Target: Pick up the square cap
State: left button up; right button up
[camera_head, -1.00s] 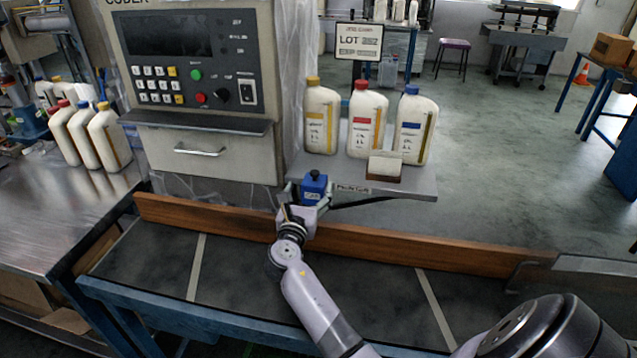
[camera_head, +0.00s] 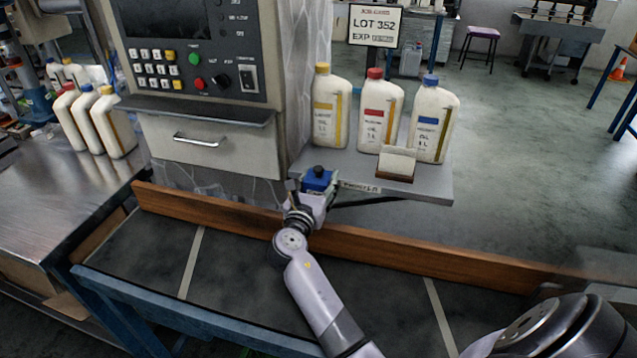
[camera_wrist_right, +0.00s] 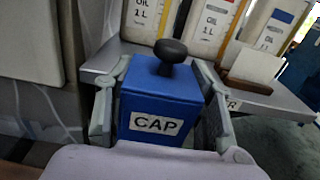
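The square cap (camera_head: 318,181) is a blue block with a round black knob on top. It is at the front left corner of the grey shelf. In the right wrist view the cap (camera_wrist_right: 160,108) fills the middle, upright, with a white "CAP" label facing me. My right gripper (camera_head: 305,205) is at the cap from the front. In the wrist view its fingers (camera_wrist_right: 160,85) stand on both sides of the cap, close to its sides. I cannot tell whether they press on it. My left gripper is not in view.
White oil bottles with yellow, red and blue lids (camera_head: 375,115) stand on the shelf (camera_head: 430,188) behind the cap. A small card holder (camera_head: 396,164) stands before them. A control cabinet (camera_head: 195,145) is close on the left. A wooden rail (camera_head: 400,248) runs below the shelf.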

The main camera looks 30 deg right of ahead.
jog(key=shift+c, duration=2.9)
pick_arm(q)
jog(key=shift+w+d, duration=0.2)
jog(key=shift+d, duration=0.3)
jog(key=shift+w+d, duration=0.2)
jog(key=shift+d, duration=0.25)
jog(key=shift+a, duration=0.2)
pick_arm(e)
jog(key=shift+r, duration=0.15)
